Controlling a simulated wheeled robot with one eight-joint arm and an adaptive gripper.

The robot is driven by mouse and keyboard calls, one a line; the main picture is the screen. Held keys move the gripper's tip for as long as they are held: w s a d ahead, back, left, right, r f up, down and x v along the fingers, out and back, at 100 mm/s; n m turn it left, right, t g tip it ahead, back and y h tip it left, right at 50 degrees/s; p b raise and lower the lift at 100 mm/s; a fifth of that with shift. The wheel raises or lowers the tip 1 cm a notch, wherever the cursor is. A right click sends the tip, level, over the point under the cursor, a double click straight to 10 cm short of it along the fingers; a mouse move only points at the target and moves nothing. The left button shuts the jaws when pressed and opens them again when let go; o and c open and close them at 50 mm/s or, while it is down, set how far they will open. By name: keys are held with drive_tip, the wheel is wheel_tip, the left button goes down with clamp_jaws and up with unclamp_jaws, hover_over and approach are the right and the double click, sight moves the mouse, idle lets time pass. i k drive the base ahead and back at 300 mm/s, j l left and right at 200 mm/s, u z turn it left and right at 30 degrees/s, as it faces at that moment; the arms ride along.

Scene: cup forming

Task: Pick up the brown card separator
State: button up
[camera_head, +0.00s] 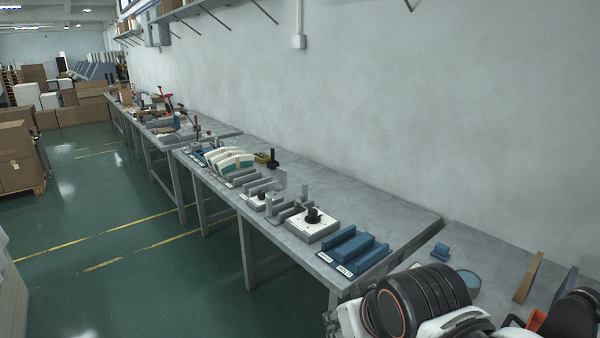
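A thin brown upright piece (528,277) stands tilted on the near right table, and it looks like card. A smaller brown strip (238,166) shows among the curved white and teal stacks (232,160) on the long bench. I cannot tell for certain which of these is the brown card separator. Black and white parts of my own arm fill the bottom right, in front of the near table. My gripper's fingers cannot be made out in this view.
Labelled blue blocks (353,252), a white box with a black knob (313,225) and grey fixtures line the long bench (385,205). A small blue part (440,251) and a round blue-rimmed disc (468,280) lie near the brown piece. The green floor (130,270) at left is clear.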

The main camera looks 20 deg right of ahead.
sight(519, 296)
drive_tip(key=i+z, duration=0.15)
drive_tip(key=z, duration=0.3)
drive_tip(key=i+j+z, duration=0.1)
drive_tip(key=z, duration=0.35)
drive_tip(key=i+j+z, duration=0.1)
drive_tip(key=z, duration=0.3)
drive_tip(key=i+j+z, duration=0.1)
drive_tip(key=j+z, duration=0.2)
drive_tip(key=z, duration=0.15)
drive_tip(key=j+z, duration=0.2)
drive_tip(key=z, duration=0.25)
drive_tip(key=i+j+z, duration=0.1)
drive_tip(key=z, duration=0.3)
drive_tip(key=j+z, duration=0.3)
drive_tip(key=z, duration=0.15)
drive_tip(key=i+j+z, duration=0.1)
drive_tip(key=j+z, duration=0.45)
drive_tip(key=z, duration=0.3)
